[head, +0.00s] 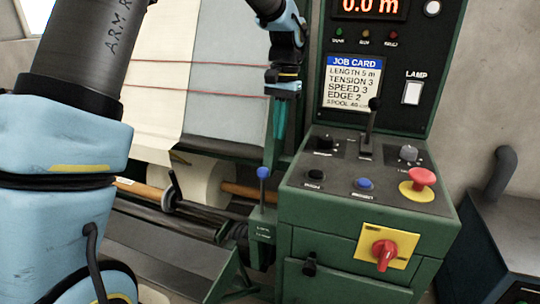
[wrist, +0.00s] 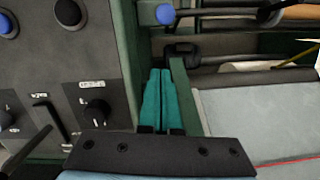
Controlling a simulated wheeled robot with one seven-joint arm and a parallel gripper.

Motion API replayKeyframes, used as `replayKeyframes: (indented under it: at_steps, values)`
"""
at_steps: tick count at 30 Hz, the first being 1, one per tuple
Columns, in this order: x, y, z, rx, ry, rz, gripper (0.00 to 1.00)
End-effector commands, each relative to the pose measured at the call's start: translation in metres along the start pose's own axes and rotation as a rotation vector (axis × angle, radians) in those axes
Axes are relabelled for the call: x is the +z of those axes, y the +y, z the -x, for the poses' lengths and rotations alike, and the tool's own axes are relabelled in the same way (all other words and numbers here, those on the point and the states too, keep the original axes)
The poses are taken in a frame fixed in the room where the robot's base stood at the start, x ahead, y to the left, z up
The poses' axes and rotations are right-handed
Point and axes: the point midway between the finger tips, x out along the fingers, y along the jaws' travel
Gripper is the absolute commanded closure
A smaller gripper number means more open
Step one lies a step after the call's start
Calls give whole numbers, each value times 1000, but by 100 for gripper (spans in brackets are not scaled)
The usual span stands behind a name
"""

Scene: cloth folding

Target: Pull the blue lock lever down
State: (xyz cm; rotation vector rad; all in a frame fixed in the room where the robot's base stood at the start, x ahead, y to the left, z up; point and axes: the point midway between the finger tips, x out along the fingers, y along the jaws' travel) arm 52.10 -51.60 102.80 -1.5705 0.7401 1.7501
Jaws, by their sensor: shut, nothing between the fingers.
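The blue lock lever (head: 263,187) stands upright on a small dark bracket at the left side of the green control console. Its blue ball knob also shows at the top of the wrist view (wrist: 165,14). My gripper (head: 279,132) is above the lever and a little to its right, in front of the machine frame. Its two teal fingers (wrist: 158,72) lie together with nothing between them in the wrist view. The fingertips point toward the lever side and are apart from the knob.
The green console (head: 370,205) carries a red mushroom button (head: 422,176), a blue button (head: 363,184), knobs and a tall black lever (head: 370,125). A yellow plate with a red rotary switch (head: 385,250) is on its front. A fabric roll (head: 190,180) lies left of the lever.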

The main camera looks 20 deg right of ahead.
Motion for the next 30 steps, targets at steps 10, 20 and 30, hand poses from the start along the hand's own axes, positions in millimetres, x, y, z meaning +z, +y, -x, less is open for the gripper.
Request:
replayKeyframes:
  at_steps: [10,20,30]
  values:
    - [11,-1,-58,0,-2,1,100]
    - [39,0,-67,-2,0,1,100]
    - [39,0,-68,-1,1,1,100]
